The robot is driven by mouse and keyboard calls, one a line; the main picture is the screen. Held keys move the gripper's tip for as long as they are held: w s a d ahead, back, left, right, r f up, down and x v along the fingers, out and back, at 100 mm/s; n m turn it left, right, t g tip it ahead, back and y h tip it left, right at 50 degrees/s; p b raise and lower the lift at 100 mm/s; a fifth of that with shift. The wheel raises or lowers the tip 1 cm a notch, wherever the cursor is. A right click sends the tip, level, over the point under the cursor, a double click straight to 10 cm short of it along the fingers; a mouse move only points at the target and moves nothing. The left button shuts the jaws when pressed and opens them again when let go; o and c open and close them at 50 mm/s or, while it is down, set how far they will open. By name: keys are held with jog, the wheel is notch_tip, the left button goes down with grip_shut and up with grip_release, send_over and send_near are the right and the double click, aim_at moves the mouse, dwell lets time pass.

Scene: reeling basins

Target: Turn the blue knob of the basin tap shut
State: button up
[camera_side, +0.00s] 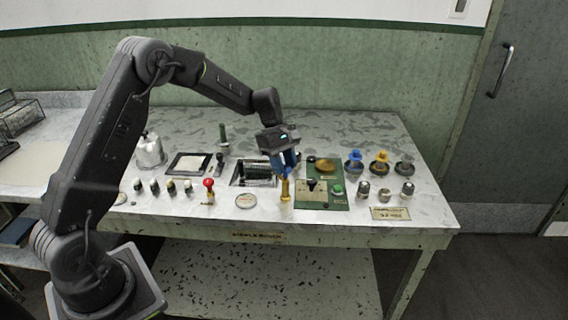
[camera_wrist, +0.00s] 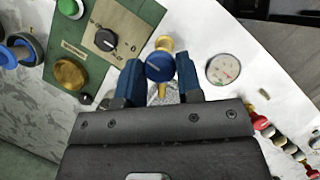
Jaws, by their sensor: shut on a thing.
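The basin tap is a small brass fitting (camera_side: 286,190) standing at the front middle of the bench. Its round blue knob (camera_wrist: 160,67) shows clearly in the wrist view, with brass (camera_wrist: 163,44) beyond it. My gripper (camera_side: 286,169) reaches down over the tap from above. Its two blue fingers stand on either side of the knob in the wrist view (camera_wrist: 159,73), shut on it. In the side view the fingers hide most of the knob. I cannot tell how far the knob is turned.
A round gauge (camera_wrist: 223,69) lies close beside the tap. A green panel (camera_side: 341,199) with a black switch (camera_wrist: 106,40), green button (camera_wrist: 70,8) and brass dome (camera_wrist: 70,74) is on the other side. A red knob (camera_side: 208,184) and blue valve (camera_side: 354,163) stand farther off.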

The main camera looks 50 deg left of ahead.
jog(key=shift+m, duration=0.3)
jog(key=m+g, duration=0.1)
jog(key=m, duration=0.3)
jog(key=shift+w+g, duration=0.15)
jog(key=shift+g, duration=0.25)
jog(key=m, duration=0.2)
jog(key=m+g+y, duration=0.1)
jog(key=m, duration=0.1)
jog(key=shift+w+d+m+g, duration=0.1)
jog(key=shift+m+g, duration=0.2)
jog(key=m+y, duration=0.1)
jog(key=m, duration=0.3)
jog(key=shift+d+g+y, duration=0.1)
jog(key=shift+g+y, duration=0.3)
jog(key=shift+d+m+y, duration=0.1)
jog(key=shift+m+y, duration=0.7)
jog(key=shift+m, duration=1.4)
jog(key=o, duration=0.9)
jog(key=shift+w+r, duration=0.1)
jog(key=shift+r, duration=0.05)
